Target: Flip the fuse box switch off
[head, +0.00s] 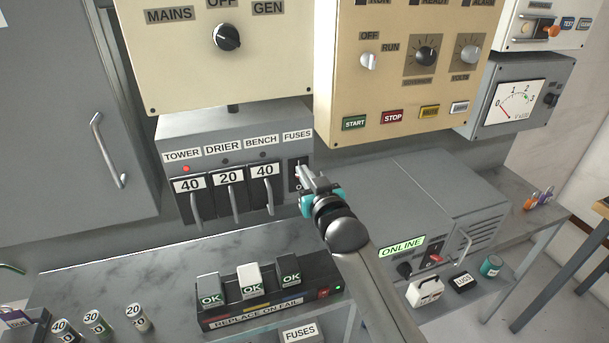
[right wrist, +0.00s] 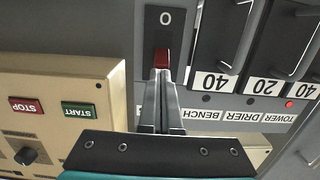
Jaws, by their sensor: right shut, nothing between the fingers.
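The grey fuse box (head: 180,128) hangs on the wall left of centre in the head view. Its switch plate is the dark strip (head: 293,184) below the FUSES label, at the box's right end. In the right wrist view, which is upside down, the red switch rocker (right wrist: 161,59) sits on the dark plate with an O mark beyond it. My right gripper (head: 301,170) is shut and empty, its fingertips (right wrist: 160,76) at the rocker. They overlap it in the picture; I cannot tell whether they touch. My left gripper is out of view.
Fuse handles (head: 229,199) marked 40, 20 and 40 are left of the switch; a red lamp (head: 186,168) glows under TOWER. Yellow panels (head: 400,90) hang above. A grey ONLINE unit (head: 400,200) stands right. The fuse tester (head: 265,312) stands on the bench below.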

